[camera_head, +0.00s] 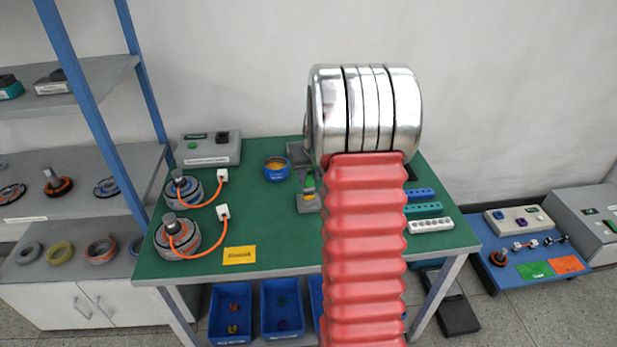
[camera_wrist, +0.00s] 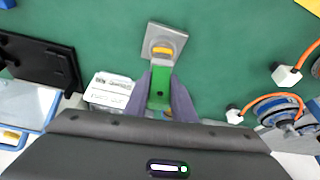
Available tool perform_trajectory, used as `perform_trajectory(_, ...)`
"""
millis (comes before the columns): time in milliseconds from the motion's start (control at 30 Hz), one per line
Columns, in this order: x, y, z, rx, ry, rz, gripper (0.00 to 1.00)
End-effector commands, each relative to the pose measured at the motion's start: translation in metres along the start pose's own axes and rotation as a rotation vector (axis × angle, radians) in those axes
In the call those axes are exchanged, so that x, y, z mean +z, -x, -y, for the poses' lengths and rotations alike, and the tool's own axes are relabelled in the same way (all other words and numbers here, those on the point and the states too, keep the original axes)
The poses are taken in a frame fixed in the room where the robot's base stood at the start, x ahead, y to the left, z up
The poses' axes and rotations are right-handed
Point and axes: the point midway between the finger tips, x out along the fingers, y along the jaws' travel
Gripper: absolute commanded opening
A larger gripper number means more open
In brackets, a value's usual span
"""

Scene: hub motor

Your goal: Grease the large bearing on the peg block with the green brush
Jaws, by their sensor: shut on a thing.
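My gripper (camera_wrist: 162,82) is shut on the green brush (camera_wrist: 160,90), which stands between its two purple-grey fingers in the wrist view. A square grey block (camera_wrist: 153,34) with a yellow curved piece on it lies just beyond the brush. I cannot tell whether brush and block touch. In the head view the green brush (camera_head: 308,181) shows as a small green patch left of my red arm, above the same grey block (camera_head: 311,207). A blue pot with yellow-orange contents (camera_head: 276,167) stands to its left. I cannot clearly make out the peg block or its large bearing.
Two motors (camera_head: 181,237) with orange cables and white connectors stand at the table's left. A yellow label (camera_head: 239,256) lies at the front. Blue, teal and white hole blocks (camera_head: 431,225) line the right. A white labelled block (camera_wrist: 108,90) is close left of my fingers.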

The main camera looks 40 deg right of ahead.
Motion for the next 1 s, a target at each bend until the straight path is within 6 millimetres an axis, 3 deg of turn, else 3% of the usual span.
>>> perform_trajectory(600,0.0009,-0.0009,0.0001,0.096,-0.232,0.002,0.05)
perform_trajectory(1000,0.0015,-0.0012,-0.0004,0.099,-0.241,0.003,0.05)
